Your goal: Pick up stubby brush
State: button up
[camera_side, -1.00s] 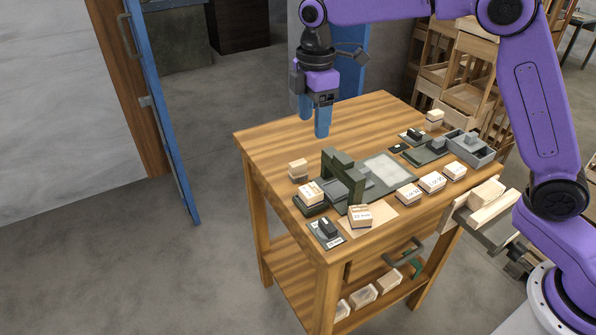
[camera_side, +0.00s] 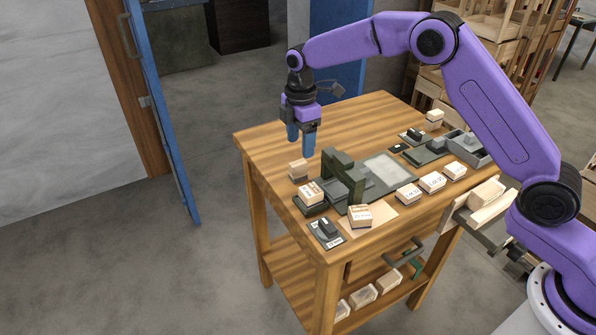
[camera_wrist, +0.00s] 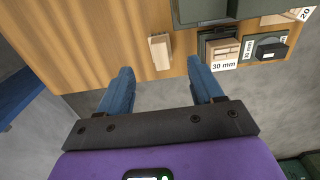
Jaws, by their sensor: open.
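A small pale wooden block (camera_side: 298,169), possibly the stubby brush, stands near the left edge of the table, with a lighter top and a greyer lower part. It also shows in the wrist view (camera_wrist: 159,50), beyond and between my fingertips. My gripper (camera_side: 300,150) has blue fingers pointing down, is open and empty, and hovers above and just behind this block. In the wrist view my gripper (camera_wrist: 160,72) has its two fingers spread wide, apart from the block. A similar block (camera_side: 433,119) stands at the table's far right corner. I cannot tell for sure which is the brush.
A dark green upright frame (camera_side: 346,180) stands right of the near block. A labelled block (camera_side: 311,192) sits in a dark holder close by. Several labelled blocks, a grey tray (camera_side: 484,158) and dark fixtures fill the right side. The table's back left (camera_side: 270,135) is clear.

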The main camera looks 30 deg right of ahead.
aim_at(298, 163)
jog(key=shift+a+f, duration=0.2)
jog(key=shift+f, duration=1.9)
jog(key=shift+a+f, duration=0.15)
jog(key=shift+f, duration=1.95)
jog(key=c, duration=1.1)
